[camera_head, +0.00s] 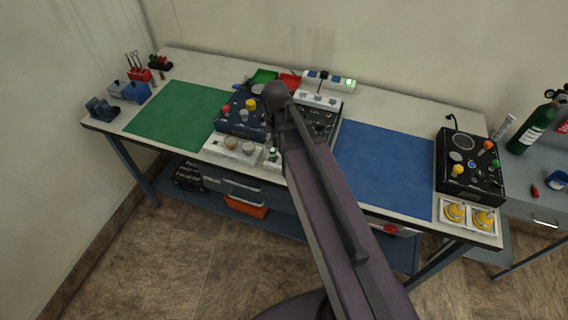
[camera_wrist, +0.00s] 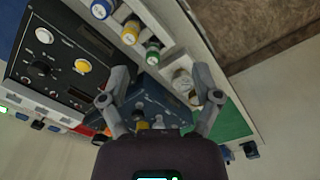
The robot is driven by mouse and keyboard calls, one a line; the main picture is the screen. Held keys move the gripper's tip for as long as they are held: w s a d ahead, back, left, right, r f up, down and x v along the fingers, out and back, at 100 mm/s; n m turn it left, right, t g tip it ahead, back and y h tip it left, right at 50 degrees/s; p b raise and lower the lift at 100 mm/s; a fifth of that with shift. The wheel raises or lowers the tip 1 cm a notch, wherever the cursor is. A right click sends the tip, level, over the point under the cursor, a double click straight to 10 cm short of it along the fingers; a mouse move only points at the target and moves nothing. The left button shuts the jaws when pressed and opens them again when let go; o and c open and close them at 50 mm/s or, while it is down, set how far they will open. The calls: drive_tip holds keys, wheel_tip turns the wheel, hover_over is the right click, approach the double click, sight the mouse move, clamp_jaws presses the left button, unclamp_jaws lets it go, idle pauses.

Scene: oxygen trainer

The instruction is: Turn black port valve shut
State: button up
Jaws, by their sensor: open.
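My gripper (camera_wrist: 160,98) is open in the wrist view, its fingers spread in front of a blue trainer box (camera_wrist: 150,96) with small knobs. I see nothing held between them. A black panel (camera_wrist: 62,58) is to the left of the fingers. It carries a black knob (camera_wrist: 40,68), a yellow knob (camera_wrist: 82,66) and a white knob (camera_wrist: 44,35). A white manifold beside it has a blue valve (camera_wrist: 102,9), a yellow valve (camera_wrist: 130,33) and a green valve (camera_wrist: 153,53). I cannot tell which part is the black port valve. In the head view my arm hides much of this equipment.
The workbench has a green mat (camera_head: 178,115) at left and a blue mat (camera_head: 385,165) at right, both clear. A black box (camera_head: 470,167) with coloured knobs stands at the right end, near yellow-topped flowmeters (camera_head: 455,212). A white power strip (camera_head: 330,82) lies at the back.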

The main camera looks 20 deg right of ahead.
drive_tip(key=s+f+m+b, duration=0.1)
drive_tip(key=s+m, duration=0.2)
drive_tip(key=s, duration=0.4)
drive_tip(key=shift+s+f, duration=0.25)
drive_tip(key=shift+f, duration=0.15)
